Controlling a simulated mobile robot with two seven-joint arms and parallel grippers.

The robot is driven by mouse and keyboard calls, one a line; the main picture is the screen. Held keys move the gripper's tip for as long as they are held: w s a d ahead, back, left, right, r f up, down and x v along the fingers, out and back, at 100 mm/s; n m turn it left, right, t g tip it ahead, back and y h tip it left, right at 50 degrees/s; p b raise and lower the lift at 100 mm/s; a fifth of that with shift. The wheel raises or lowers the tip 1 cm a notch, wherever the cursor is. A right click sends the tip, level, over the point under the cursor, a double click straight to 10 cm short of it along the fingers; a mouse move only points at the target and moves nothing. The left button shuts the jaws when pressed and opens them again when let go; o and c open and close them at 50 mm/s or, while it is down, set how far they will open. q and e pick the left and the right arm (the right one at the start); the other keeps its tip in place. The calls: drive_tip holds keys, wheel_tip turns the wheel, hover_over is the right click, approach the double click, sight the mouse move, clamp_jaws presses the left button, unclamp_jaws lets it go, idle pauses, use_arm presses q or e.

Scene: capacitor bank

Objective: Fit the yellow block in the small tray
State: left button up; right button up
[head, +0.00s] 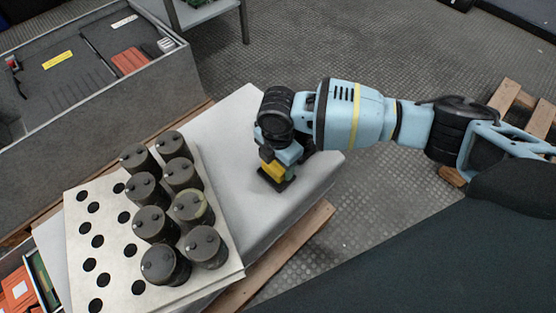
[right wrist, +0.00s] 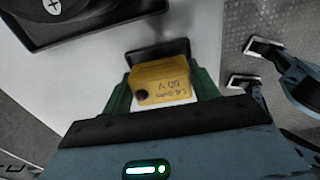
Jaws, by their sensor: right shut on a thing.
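My right gripper (head: 276,166) points down near the right part of the light grey bench top and is shut on the yellow block (head: 271,169). In the right wrist view the yellow block (right wrist: 160,84), with dark printing and a dark round spot, sits between two green fingers (right wrist: 160,97). A small dark tray (head: 285,185) lies below the block, and part of it (right wrist: 150,51) shows behind the block in the right wrist view. I cannot tell whether the block touches the tray. The fingers and block hide much of the tray.
A pale plate (head: 110,262) with dark holes stands left of the gripper, carrying several dark cylindrical capacitors (head: 203,247). A large grey bin (head: 150,77) is at upper left. The bench top (head: 235,130) between plate and gripper is clear. A wooden pallet edge (head: 310,228) shows below.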

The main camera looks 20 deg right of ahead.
drive_tip(key=shift+f, duration=0.55)
idle(0.9)
drive_tip(key=o, duration=1.2)
drive_tip(key=shift+o, duration=0.2)
wheel_tip(320, 180, up, 8)
drive_tip(key=p, duration=0.3)
drive_tip(key=shift+f, duration=0.15)
